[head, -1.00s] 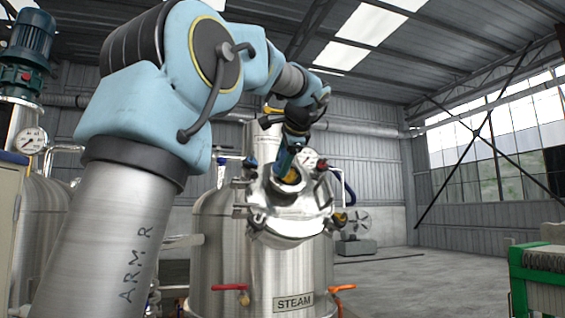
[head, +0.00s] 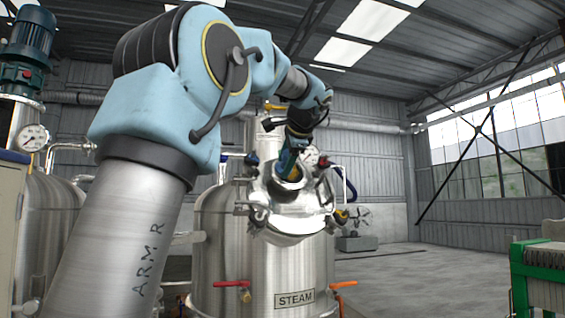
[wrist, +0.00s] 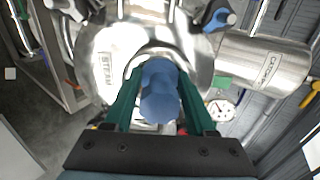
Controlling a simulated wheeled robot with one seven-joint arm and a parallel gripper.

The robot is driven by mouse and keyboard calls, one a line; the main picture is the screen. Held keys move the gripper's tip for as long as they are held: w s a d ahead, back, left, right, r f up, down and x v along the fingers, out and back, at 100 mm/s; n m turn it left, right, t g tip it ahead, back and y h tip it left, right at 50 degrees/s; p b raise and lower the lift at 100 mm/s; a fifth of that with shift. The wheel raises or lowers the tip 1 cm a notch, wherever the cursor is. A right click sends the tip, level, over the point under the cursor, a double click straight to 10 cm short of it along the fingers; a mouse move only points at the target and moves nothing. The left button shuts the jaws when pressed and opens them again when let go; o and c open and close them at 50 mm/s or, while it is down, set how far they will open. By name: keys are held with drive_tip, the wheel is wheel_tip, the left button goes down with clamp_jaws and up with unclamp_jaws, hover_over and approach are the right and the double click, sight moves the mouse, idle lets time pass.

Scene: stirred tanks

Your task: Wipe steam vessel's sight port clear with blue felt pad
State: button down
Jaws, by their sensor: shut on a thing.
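The steam vessel (head: 262,250) is a shiny steel tank with a STEAM plate, standing in the middle of the head view. Its domed lid carries a round collared sight port (head: 291,190), tilted toward me. My gripper (head: 289,168) is at this port, at the end of the bent arm. In the wrist view, the green fingers of my gripper (wrist: 157,85) are shut on the blue felt pad (wrist: 160,92). The pad lies over the port's ring, hiding the glass. Whether it touches the glass, and how clear the glass is, I cannot tell.
Red (head: 232,284) and orange (head: 341,285) valve handles stick out from the vessel's front. Clamps and fittings ring the lid. Another tank with a gauge (head: 34,138) stands at left, and a green-framed machine (head: 535,270) at right. The floor at right centre is open.

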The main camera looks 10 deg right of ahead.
sight(286, 152)
drive_tip(key=shift+w+d+p, duration=0.2)
drive_tip(key=shift+d+p, duration=0.6)
drive_tip(key=shift+d, duration=0.7)
drive_tip(key=shift+w+d+p, duration=0.2)
drive_tip(key=shift+d+p, duration=0.6)
drive_tip(key=shift+d, duration=0.7)
drive_tip(key=shift+a, duration=0.25)
drive_tip(key=shift+s+a+b, duration=0.2)
drive_tip(key=shift+a+b, duration=0.4)
drive_tip(key=shift+a, duration=1)
drive_tip(key=shift+s+a+b, duration=0.2)
drive_tip(key=shift+a+b, duration=0.4)
drive_tip(key=shift+a, duration=1)
drive_tip(key=shift+p+v, duration=0.45)
drive_tip(key=shift+v, duration=2.5)
drive_tip(key=shift+d, duration=0.1)
